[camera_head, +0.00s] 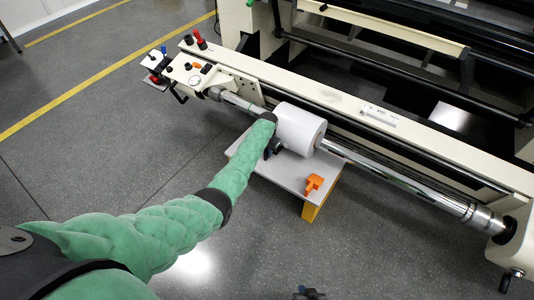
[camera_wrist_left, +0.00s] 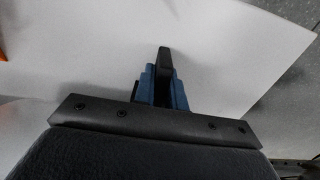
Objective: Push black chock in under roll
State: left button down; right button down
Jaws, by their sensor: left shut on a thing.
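The white roll (camera_head: 301,129) sits on the steel shaft, over a grey board (camera_head: 247,161). My left gripper (camera_head: 273,148) is at the near side of the roll, low above the board. In the left wrist view its blue fingers (camera_wrist_left: 163,88) are shut on the black chock (camera_wrist_left: 164,62), whose dark end sticks out beyond them. My arm hides most of the chock in the head view, and I cannot tell whether it touches the roll. An orange chock (camera_head: 313,184) lies on the board to the right. My right gripper (camera_head: 308,293) shows only partly at the bottom edge; its jaws are unclear.
The steel shaft (camera_head: 397,180) runs along the cream machine frame (camera_head: 430,145) to a bearing at the lower right. A panel with knobs (camera_head: 195,70) is at its left end. The board has a yellow support (camera_head: 310,212). Speckled floor in front is clear.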

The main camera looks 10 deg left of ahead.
pick_arm(q)
jog(key=shift+w+d, duration=0.1)
jog(key=shift+w, duration=0.05)
jog(key=c, duration=1.4)
grip_release()
jog(key=shift+o, duration=0.2)
jog(key=shift+r, duration=0.1)
